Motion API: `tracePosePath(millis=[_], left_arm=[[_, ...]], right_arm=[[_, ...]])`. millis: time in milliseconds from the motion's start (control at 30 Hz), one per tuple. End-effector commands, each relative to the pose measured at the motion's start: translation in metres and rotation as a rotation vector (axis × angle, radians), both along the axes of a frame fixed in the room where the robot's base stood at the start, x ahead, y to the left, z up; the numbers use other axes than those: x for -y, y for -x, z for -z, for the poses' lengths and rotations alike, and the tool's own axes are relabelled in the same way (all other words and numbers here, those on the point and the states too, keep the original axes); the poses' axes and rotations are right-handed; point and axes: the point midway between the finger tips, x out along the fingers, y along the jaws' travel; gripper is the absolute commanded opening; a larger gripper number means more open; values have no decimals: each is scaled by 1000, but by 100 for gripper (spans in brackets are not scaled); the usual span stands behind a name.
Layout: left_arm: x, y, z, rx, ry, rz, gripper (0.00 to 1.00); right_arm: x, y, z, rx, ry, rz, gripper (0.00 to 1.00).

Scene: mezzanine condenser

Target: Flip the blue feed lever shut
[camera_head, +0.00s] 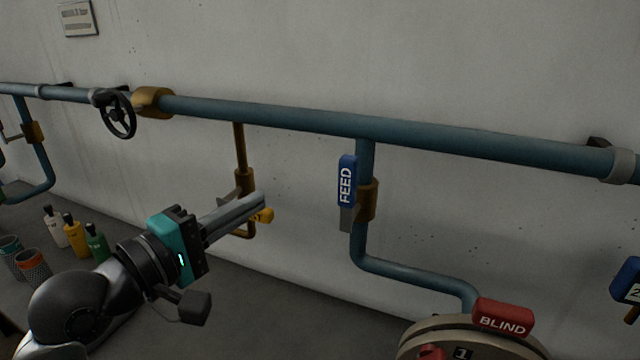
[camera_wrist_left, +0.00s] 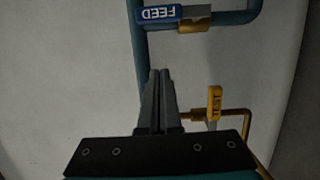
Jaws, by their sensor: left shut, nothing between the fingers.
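The blue FEED lever (camera_head: 347,181) stands upright along the blue vertical pipe, beside a brass valve body (camera_head: 367,200). Its grey shank points down below the blue grip. In the left wrist view the blue lever (camera_wrist_left: 160,14) lies across the top, beside the brass valve (camera_wrist_left: 194,26). My left gripper (camera_head: 262,201) is shut and empty, to the left of the lever and apart from it. In the left wrist view its closed fingers (camera_wrist_left: 160,72) point towards the pipe, below the lever. My right gripper is not in view.
A yellow TEST lever (camera_head: 263,215) on a thin brass pipe sits just behind my left fingertips. A red BLIND tag (camera_head: 502,318) sits on a round flange at the lower right. A black handwheel (camera_head: 118,115) and several bottles (camera_head: 75,235) are at the left.

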Motion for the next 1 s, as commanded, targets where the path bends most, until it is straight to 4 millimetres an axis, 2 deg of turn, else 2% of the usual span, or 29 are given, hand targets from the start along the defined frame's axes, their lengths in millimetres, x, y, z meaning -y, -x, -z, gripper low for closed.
tracePosePath(millis=[267, 767, 833, 1000], left_arm=[[9, -12, 0, -1, 1, 0, 0], [62, -84, 0, 0, -2, 0, 0], [75, -75, 0, -2, 0, 3, 0], [91, -68, 1, -2, -3, 1, 0]], right_arm=[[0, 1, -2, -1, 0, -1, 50], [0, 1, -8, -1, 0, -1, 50], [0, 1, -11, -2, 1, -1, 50], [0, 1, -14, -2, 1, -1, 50]])
